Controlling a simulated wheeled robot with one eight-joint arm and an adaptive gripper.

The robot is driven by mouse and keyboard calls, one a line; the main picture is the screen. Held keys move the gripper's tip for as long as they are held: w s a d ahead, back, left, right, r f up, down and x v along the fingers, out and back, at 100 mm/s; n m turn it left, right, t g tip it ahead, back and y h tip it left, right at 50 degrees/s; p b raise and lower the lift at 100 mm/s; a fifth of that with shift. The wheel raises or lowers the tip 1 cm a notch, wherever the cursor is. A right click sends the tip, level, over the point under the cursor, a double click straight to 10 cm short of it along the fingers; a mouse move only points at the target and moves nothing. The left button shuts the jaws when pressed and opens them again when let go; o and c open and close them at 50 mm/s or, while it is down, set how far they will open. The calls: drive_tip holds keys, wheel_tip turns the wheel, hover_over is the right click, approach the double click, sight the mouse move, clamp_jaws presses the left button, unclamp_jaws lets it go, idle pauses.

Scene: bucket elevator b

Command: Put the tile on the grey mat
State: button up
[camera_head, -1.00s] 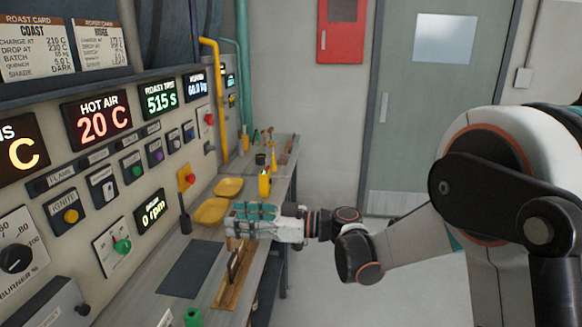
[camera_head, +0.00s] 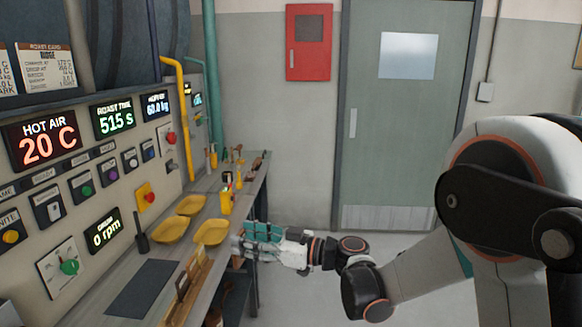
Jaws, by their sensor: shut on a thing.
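The grey mat (camera_head: 143,288) is a dark flat rectangle on the bench, bare, at the lower left. My gripper (camera_head: 238,244) is at the right side of the bench, beside the nearer yellow tray and to the right of and beyond the mat. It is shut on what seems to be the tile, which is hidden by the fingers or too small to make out. A wooden rack (camera_head: 176,312) stands on the bench right of the mat, with a dark upright piece (camera_head: 182,288) in it.
A yellow container (camera_head: 225,203) and small tools stand farther back. The control panel (camera_head: 60,185) walls the bench's left side. A dark upright handle (camera_head: 141,236) stands near the panel.

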drive_tip(key=w+d+f+m+t+h, duration=0.1)
drive_tip(key=w+d+m+t+h, duration=0.2)
drive_tip(key=d, duration=0.7)
drive_tip(key=w+d+f+m+t+h, duration=0.2)
drive_tip(key=w+d+m+t+h, duration=0.2)
drive_tip(key=d+h, duration=0.4)
drive_tip(key=w+d+f+m+t+h, duration=0.2)
drive_tip(key=d+m+t+h, duration=0.3)
drive_tip(key=d, duration=0.7)
drive_tip(key=w+m+h, duration=0.1)
drive_tip(key=m, duration=0.1)
drive_tip(key=shift+w+m+t, duration=0.15)
drive_tip(key=shift+m+t, duration=0.15)
drive_tip(key=shift+t, duration=0.1)
